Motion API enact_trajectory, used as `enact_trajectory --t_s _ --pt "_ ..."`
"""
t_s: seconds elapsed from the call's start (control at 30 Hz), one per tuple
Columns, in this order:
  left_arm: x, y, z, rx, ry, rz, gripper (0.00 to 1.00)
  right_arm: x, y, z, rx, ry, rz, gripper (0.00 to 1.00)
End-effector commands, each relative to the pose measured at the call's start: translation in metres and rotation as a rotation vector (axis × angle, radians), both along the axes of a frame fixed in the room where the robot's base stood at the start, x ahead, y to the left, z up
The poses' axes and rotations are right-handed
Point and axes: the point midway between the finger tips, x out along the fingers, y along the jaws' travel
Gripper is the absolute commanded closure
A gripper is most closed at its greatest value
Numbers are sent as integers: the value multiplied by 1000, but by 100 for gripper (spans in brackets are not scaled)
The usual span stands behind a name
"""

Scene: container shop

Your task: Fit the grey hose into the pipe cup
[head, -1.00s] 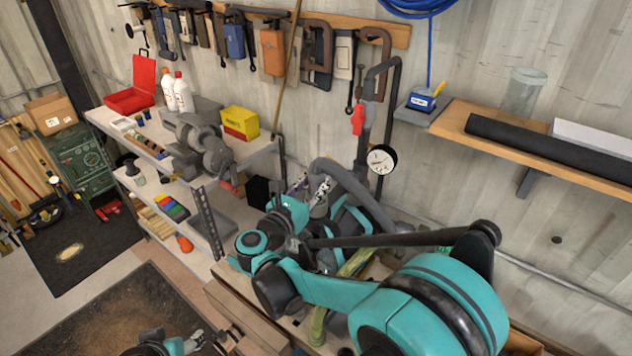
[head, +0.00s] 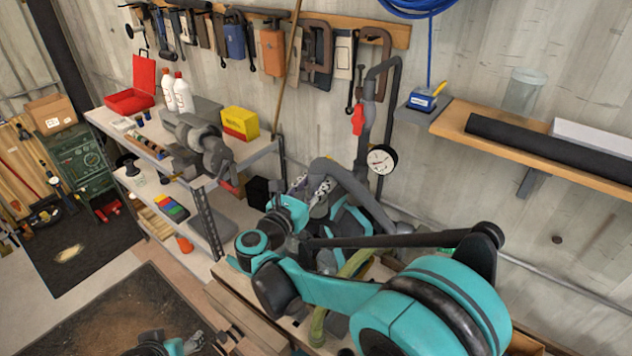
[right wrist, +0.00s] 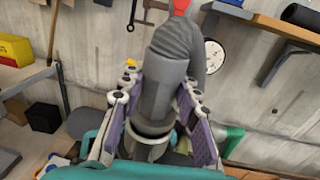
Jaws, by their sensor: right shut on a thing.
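The grey hose (head: 350,182) arches up from my right gripper (head: 312,190) and bends down to the right in the head view. In the right wrist view, my right gripper (right wrist: 160,92) is shut on the hose's thick end cuff (right wrist: 163,95), with a purple-padded finger on each side. The ribbed part of the hose (right wrist: 175,42) rises above the fingers and curves right. I cannot make out the pipe cup for certain; my arm and gripper hide much of the bench there. My left gripper (head: 194,341) is low at the bottom edge, away from the hose; its opening is unclear.
A grey wall pipe with a red valve handle (head: 358,121) and a round gauge (head: 381,159) stands just behind the hose. The shelf unit (head: 262,150) with a yellow box (head: 240,122) is to the left. A wooden wall shelf (head: 540,150) is on the right.

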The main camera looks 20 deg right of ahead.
Motion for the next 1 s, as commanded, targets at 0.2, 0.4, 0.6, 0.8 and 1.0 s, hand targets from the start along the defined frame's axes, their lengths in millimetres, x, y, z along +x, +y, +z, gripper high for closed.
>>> enact_trajectory --t_s 0.2,0.4,0.6,0.8,1.0 --pt "0 0 -5 0 0 0 41 0 0 -5 -1 -1 0 100" --pt "0 0 -11 0 0 0 41 0 0 -10 -1 -1 0 100" --pt "0 0 -13 0 0 0 41 0 0 -12 -1 -1 0 100" --pt "0 0 -12 0 0 0 41 0 0 -12 0 0 0 58" --pt "0 0 -12 0 0 0 41 0 0 -12 0 0 0 44"
